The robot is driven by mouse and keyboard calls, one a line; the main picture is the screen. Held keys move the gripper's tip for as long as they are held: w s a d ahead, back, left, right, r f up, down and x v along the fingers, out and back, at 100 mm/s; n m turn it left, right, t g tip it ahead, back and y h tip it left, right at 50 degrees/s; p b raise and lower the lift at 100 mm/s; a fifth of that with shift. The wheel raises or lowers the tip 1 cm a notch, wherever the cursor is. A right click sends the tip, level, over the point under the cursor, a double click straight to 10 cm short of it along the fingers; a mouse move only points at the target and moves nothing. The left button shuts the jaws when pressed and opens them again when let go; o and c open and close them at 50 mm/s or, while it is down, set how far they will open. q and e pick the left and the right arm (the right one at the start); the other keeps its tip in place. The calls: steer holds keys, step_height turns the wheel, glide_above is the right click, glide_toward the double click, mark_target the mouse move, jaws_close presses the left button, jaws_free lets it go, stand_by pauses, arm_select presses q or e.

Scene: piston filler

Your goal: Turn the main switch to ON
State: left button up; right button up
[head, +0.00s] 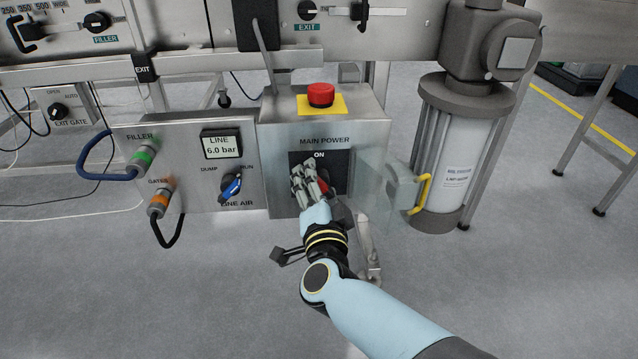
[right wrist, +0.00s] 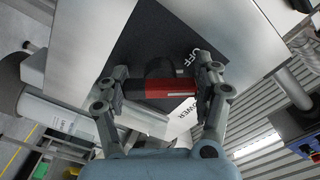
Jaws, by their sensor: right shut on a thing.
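The main switch is a red handle (right wrist: 168,90) on a black plate (right wrist: 150,30) in the right wrist view, with a white line along one end of the handle. In the head view the plate (head: 343,160) carries the word ON at its top, on the box marked MAIN POWER (head: 280,150). My right gripper (head: 308,176) is at the plate and hides most of the switch. In the right wrist view my right gripper (right wrist: 162,92) has one finger at each end of the red handle and is shut on it. OFF shows beside one finger. My left gripper is not in view.
A clear cover (head: 372,190) with a yellow handle (head: 424,192) stands open to the right of the plate. A red stop button (head: 321,94) sits on top of the box. The LINE AIR panel (head: 205,185) with a blue knob (head: 231,187) is on the left. A cylinder (head: 445,165) stands on the right.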

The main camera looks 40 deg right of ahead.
steer(key=m, duration=0.3)
steer(key=shift+m, duration=0.4)
steer(key=m, duration=0.2)
steer(key=shift+a+m+b, duration=0.1)
steer(key=shift+m+b, duration=0.2)
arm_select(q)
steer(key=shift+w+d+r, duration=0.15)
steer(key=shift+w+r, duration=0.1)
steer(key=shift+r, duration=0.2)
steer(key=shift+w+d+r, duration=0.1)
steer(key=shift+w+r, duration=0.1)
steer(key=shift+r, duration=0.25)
arm_select(e)
steer(key=shift+m, duration=0.5)
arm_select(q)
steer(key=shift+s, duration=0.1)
arm_select(e)
steer(key=o, duration=0.9)
steer(key=shift+r, duration=0.1)
